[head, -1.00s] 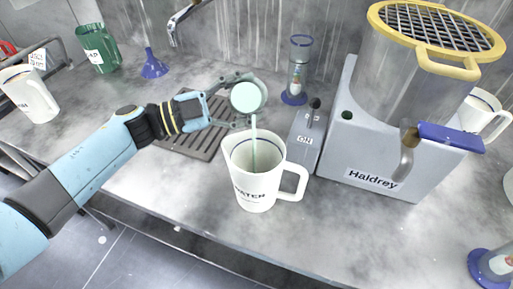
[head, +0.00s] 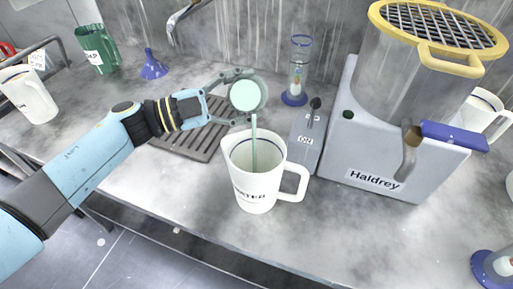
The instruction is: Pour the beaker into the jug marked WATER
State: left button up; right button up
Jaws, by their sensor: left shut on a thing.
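The white jug marked WATER (head: 256,187) stands upright on the bench in the middle of the head view, its handle to the right. My left gripper (head: 240,100) is shut on the beaker (head: 245,95), which is tipped above and behind the jug's mouth. A pale green stream (head: 254,140) runs from the beaker down into the jug. The beaker's far side and the level inside the jug are hard to make out. My right gripper is not in view.
A grey machine marked Haldrey (head: 395,165) stands at right, beside a small switch box (head: 306,140). A slatted drain (head: 190,142) lies behind the jug. A green jug (head: 98,48), blue funnel (head: 152,66) and white jug (head: 30,97) stand at left. The front bench is clear.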

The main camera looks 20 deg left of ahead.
aim_at(244, 96)
pick_arm(q)
jog(key=shift+r+m+b, duration=0.3)
jog(key=shift+m+b, duration=0.2)
jog(key=shift+m, duration=0.1)
jog(key=shift+f+m+b, duration=0.3)
jog(key=shift+m+b, duration=0.6)
jog(key=shift+b, duration=0.5)
jog(key=shift+s+r+m+b, duration=0.1)
jog(key=shift+r+m+b, duration=0.35)
jog(key=shift+m+b, duration=0.45)
dwell(0.7)
jog(key=shift+s+d+f+m+b, duration=0.35)
jog(key=shift+s+d+m+b, duration=0.15)
jog(key=shift+m, duration=0.4)
dwell(0.4)
jog(key=shift+s+d+r+m+g, duration=0.1)
jog(key=shift+s+r+m+g, duration=0.25)
jog(key=shift+m, duration=0.55)
dwell(0.4)
jog(key=shift+s+d+f+m+b, duration=0.15)
jog(key=shift+f+m+b, duration=0.2)
jog(key=shift+m+b, duration=0.75)
dwell(0.4)
jog(key=shift+r, duration=0.1)
